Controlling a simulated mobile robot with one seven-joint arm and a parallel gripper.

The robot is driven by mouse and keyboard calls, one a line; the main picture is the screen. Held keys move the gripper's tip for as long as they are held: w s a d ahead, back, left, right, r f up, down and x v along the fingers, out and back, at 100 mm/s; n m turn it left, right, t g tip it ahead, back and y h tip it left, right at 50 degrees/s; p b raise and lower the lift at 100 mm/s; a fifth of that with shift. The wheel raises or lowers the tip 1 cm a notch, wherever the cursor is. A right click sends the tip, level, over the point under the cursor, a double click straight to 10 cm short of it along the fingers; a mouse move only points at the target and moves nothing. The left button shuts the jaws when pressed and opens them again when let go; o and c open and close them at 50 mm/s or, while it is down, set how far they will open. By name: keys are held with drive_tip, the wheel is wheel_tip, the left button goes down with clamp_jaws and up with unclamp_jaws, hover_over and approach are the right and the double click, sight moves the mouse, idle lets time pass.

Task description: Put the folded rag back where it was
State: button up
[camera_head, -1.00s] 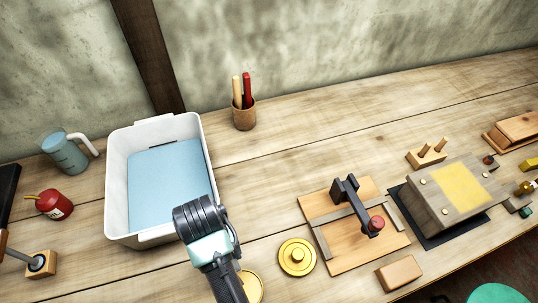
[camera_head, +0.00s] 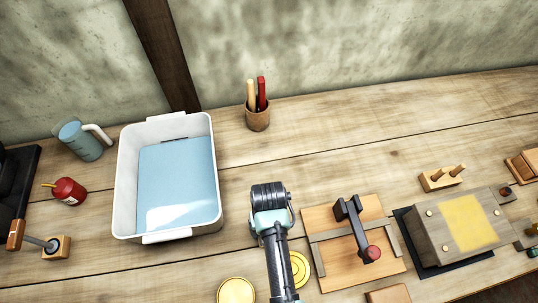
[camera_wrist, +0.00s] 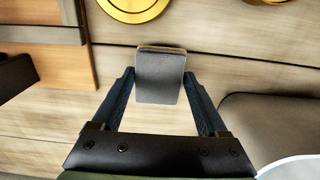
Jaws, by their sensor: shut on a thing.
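In the wrist view, my gripper (camera_wrist: 159,76) is shut on a small grey, flat, round-cornered piece (camera_wrist: 160,80) with a tan far edge. It looks like the folded rag, but its folds are not clear. It is held over the wooden bench; I cannot tell how high. In the head view my arm ends over the bench between the white tub (camera_head: 128,180) and the clamp board (camera_head: 330,262). My fingers and the held piece are hidden there under my wrist.
The tub holds light blue liquid. Two brass discs (camera_head: 236,290) lie by my arm, one partly hidden. A black clamp (camera_head: 352,225) stands on the board. Right of it is a grey box with a yellow patch (camera_head: 466,222). Bench behind my wrist is clear, up to the tool cup (camera_head: 257,120).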

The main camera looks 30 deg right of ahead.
drive_tip(key=shift+f, duration=0.9)
drive_tip(key=shift+f, duration=0.1)
